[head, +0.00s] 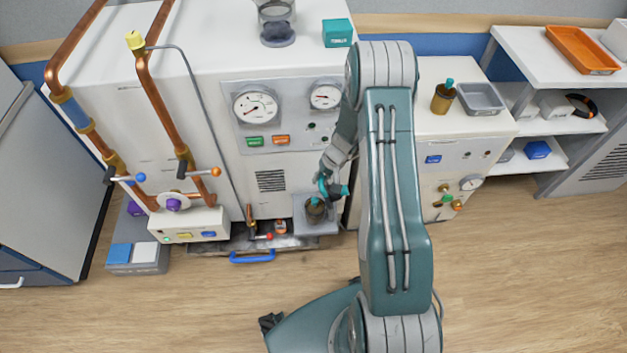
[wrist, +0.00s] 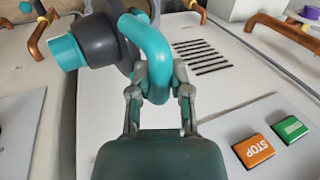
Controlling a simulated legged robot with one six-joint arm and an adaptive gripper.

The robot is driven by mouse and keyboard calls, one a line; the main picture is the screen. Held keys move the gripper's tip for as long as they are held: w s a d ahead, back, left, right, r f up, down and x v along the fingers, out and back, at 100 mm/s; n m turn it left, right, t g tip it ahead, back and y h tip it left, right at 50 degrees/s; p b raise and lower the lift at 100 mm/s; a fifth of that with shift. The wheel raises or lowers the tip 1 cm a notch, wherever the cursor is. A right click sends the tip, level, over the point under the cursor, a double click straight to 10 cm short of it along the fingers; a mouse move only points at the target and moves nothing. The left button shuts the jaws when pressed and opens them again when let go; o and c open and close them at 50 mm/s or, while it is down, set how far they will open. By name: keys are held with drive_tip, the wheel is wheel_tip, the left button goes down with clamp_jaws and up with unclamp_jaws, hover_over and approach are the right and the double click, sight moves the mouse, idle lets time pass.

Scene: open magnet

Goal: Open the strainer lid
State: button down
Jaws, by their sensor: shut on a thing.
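The strainer lid (wrist: 100,38) is a dark grey round piece with a teal knob and a curved teal handle (wrist: 152,40) in the wrist view. My gripper (wrist: 160,88) is shut on the handle, one finger on each side of it. In the head view my gripper (head: 328,172) reaches down to the teal handle, just above a small dark brownish strainer body (head: 315,211) on a grey ledge. The lid looks tilted there, above and right of the body. My arm and the small size hide how they join.
The white cabinet front is close behind, with gauges (head: 255,105), a vent and orange STOP (wrist: 254,150) and green (wrist: 290,128) buttons. Copper pipes (head: 160,95) stand left. A tray with a blue handle (head: 252,257) lies below. The wooden floor in front is mostly clear.

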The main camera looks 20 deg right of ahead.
drive_tip(key=d+y, duration=0.1)
drive_tip(key=d, duration=0.1)
drive_tip(key=s+d+t+y, duration=0.1)
drive_tip(key=d+y, duration=0.1)
drive_tip(key=s+d+y, duration=0.1)
drive_tip(key=d+y, duration=0.1)
drive_tip(key=shift+s+d+t, duration=0.25)
drive_tip(key=shift+d+t, duration=0.05)
drive_tip(key=shift+d, duration=0.25)
drive_tip(key=shift+s+d+f, duration=0.15)
drive_tip(key=shift+d, duration=0.25)
drive_tip(key=shift+s+d+f, duration=0.1)
drive_tip(key=shift+s+d, duration=0.05)
drive_tip(key=shift+d, duration=0.2)
drive_tip(key=c, duration=0.5)
unclamp_jaws()
drive_tip(key=shift+c, duration=0.2)
drive_tip(key=shift+w+d+r, duration=0.1)
drive_tip(key=v, duration=1.2)
